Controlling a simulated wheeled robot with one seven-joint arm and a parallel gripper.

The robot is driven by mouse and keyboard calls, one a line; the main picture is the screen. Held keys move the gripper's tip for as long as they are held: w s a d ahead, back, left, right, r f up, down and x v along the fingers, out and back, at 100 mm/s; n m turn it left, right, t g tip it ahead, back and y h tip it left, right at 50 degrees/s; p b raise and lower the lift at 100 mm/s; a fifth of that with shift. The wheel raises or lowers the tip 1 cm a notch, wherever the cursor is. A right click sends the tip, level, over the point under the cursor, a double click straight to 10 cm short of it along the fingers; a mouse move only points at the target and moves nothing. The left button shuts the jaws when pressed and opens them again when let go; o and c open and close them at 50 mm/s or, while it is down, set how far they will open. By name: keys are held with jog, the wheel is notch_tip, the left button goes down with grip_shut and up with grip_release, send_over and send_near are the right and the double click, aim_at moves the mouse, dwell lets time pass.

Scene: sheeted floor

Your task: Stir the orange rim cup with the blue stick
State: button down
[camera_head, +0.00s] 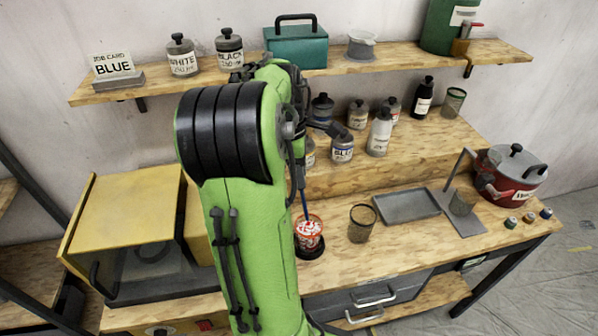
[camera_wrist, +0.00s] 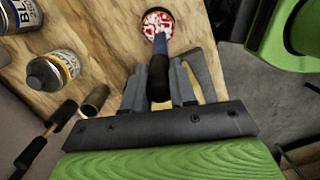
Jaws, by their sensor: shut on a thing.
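The orange rim cup (camera_head: 309,229) stands on a dark round base on the wooden bench, with red and white contents. It also shows at the top of the wrist view (camera_wrist: 158,14). The blue stick (camera_head: 304,207) reaches down into the cup's mouth. In the wrist view the blue stick (camera_wrist: 160,45) has a dark handle end, and my gripper (camera_wrist: 160,80) is shut on it above the cup. Its lower tip is hidden in the contents. My arm hides part of the gripper in the head view.
A dark-rimmed cup (camera_head: 361,223) stands right of the orange rim cup. A grey tray (camera_head: 407,205) and a red pot (camera_head: 511,176) are farther right. A yellow cabinet (camera_head: 125,220) is at left. Paint bottles (camera_head: 342,150) stand on the raised shelf behind.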

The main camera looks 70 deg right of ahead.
jog(key=f+b, duration=0.2)
jog(key=f, duration=0.1)
jog(key=f+b, duration=0.1)
jog(key=shift+w+d+f, duration=0.15)
jog(key=shift+w, duration=0.1)
notch_tip(320, 180, down, 8)
jog(key=s+b, duration=0.1)
jog(key=b, duration=0.4)
jog(key=shift+b, duration=0.4)
jog(key=shift+s+d, duration=0.1)
jog(key=shift+s, duration=0.2)
